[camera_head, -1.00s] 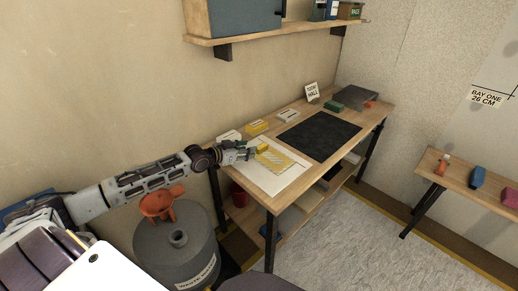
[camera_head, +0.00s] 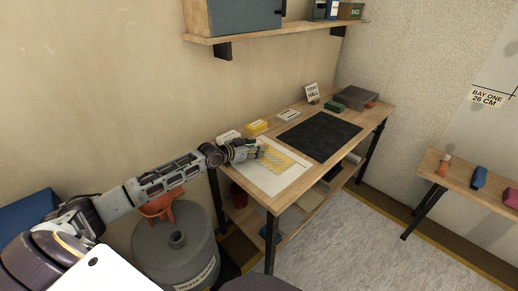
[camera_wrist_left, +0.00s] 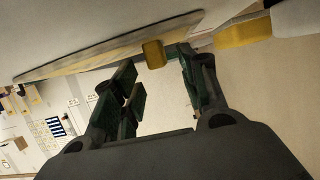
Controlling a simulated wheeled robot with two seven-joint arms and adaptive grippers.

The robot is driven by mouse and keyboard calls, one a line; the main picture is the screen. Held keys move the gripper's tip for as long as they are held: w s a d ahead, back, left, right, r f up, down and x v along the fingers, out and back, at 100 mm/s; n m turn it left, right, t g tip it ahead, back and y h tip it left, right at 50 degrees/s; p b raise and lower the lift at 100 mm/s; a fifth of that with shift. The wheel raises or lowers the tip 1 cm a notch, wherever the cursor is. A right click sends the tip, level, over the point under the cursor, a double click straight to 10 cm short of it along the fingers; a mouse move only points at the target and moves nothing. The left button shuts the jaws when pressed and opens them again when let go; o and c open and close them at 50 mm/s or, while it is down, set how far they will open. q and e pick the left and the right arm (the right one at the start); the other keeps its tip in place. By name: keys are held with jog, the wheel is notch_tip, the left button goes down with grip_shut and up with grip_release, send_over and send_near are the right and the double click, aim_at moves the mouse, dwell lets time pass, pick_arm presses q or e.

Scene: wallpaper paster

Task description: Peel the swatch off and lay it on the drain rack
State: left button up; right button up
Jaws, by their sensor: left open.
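The yellow-striped swatch (camera_head: 284,161) lies flat on a white board (camera_head: 273,182) at the near end of the workbench. My left gripper (camera_head: 259,153) is at the swatch's left edge, open. In the left wrist view the open fingers (camera_wrist_left: 157,70) stand either side of a small yellow block (camera_wrist_left: 153,54) at the edge of a thin sheet (camera_wrist_left: 105,52), which looks like the swatch. I cannot tell whether either finger touches the block. I cannot clearly identify the drain rack; a flat dark panel (camera_head: 320,136) lies farther along the bench. My right gripper is out of view.
Yellow (camera_head: 257,127) and white (camera_head: 288,116) blocks line the bench's wall side. A small sign (camera_head: 312,93) and grey box (camera_head: 355,97) stand at the far end. A grey drum (camera_head: 176,255) with an orange funnel stands below my left arm. A wall shelf (camera_head: 270,33) hangs above.

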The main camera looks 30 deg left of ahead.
pick_arm(q)
jog(key=shift+x, duration=1)
jog(key=shift+w+f, duration=0.1)
jog(key=shift+w, duration=0.05)
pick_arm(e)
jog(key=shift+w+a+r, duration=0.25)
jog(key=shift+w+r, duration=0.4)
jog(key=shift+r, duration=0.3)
pick_arm(q)
jog(key=shift+d, duration=0.1)
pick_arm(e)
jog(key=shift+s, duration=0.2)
pick_arm(q)
grip_shut()
